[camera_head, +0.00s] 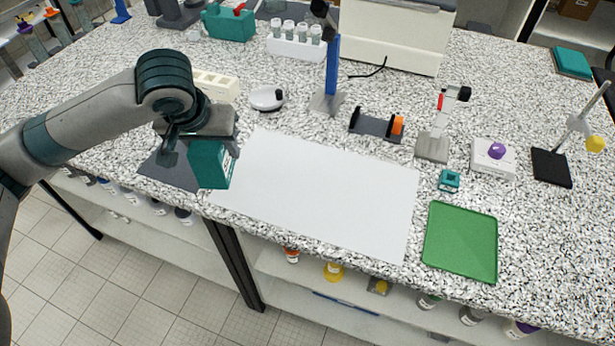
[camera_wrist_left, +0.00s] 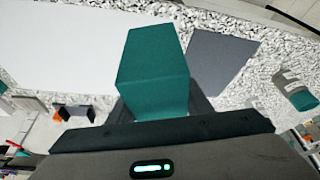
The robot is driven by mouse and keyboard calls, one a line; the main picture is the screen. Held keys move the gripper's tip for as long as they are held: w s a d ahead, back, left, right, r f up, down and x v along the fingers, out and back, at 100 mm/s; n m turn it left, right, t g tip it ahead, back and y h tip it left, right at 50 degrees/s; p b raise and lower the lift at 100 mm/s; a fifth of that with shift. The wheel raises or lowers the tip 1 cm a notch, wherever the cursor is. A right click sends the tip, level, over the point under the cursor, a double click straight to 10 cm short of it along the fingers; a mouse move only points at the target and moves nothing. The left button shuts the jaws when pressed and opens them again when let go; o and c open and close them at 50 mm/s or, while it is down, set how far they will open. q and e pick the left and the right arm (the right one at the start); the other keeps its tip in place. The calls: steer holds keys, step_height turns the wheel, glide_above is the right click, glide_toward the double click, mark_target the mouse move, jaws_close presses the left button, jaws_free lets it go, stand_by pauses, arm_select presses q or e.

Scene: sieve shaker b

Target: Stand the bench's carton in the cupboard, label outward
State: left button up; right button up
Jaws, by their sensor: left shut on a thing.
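A teal carton (camera_head: 208,164) is held by my left gripper (camera_head: 210,140) over the left end of the bench (camera_head: 320,95). A pale label patch shows on its right side in the head view. In the left wrist view the carton (camera_wrist_left: 152,68) sits between the two fingers of my left gripper (camera_wrist_left: 158,105). It appears upright, near the left edge of the white sheet; I cannot tell whether its bottom touches the bench. My right gripper is in neither view. I cannot make out the cupboard for certain.
A white sheet (camera_head: 325,190) and a dark grey mat (camera_head: 172,170) lie near the front edge. A green tray (camera_head: 460,240) lies at the right. A blue-posted stand (camera_head: 332,70), a tube rack (camera_head: 295,42) and small instruments stand behind. Shelves below hold bottles.

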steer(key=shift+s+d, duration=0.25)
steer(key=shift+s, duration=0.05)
arm_select(q)
steer(key=shift+d, duration=0.15)
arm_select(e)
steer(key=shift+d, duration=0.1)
